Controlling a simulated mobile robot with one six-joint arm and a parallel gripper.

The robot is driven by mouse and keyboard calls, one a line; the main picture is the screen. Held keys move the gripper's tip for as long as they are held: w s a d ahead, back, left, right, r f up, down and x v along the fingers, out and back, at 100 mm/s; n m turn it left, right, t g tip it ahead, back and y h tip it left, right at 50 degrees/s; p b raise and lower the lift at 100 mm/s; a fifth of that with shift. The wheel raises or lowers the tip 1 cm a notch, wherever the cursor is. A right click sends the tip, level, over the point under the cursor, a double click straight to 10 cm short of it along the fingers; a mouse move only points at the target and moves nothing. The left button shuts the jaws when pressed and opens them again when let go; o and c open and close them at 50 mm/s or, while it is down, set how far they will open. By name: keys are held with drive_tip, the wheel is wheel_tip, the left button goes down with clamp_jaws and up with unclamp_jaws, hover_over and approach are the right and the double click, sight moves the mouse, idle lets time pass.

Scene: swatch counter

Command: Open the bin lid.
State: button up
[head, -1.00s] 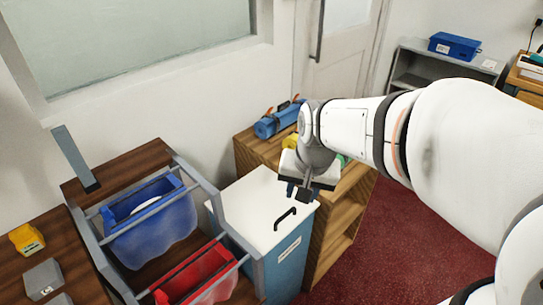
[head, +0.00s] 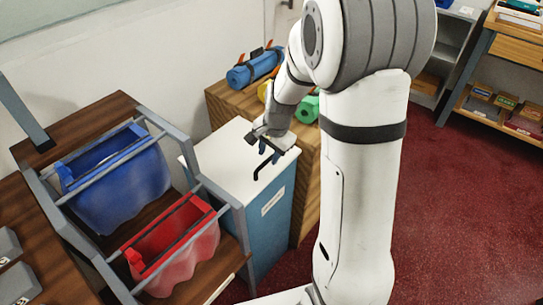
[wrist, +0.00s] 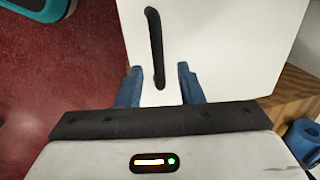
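The bin (head: 268,228) has a blue body with a white label and stands beside a wooden shelf unit. Its white lid (head: 218,160) lies flat and shut on top. A black bar handle (head: 262,168) is fixed on the lid; it also shows in the wrist view (wrist: 154,40). My gripper (head: 266,148) is just above the lid, close to the handle. In the wrist view its two blue fingers (wrist: 158,80) are apart, with the near end of the handle between them. I cannot tell whether they touch it.
A rack with a blue bucket (head: 115,195) and a red bucket (head: 172,250) stands left of the bin. A blue roll (head: 252,69) and a green roll (head: 308,109) lie on the wooden shelf unit (head: 230,110) behind. Red floor (head: 450,210) is open at right.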

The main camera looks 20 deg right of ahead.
drive_tip(key=shift+w+a+f, duration=0.1)
drive_tip(key=shift+f, duration=0.65)
clamp_jaws()
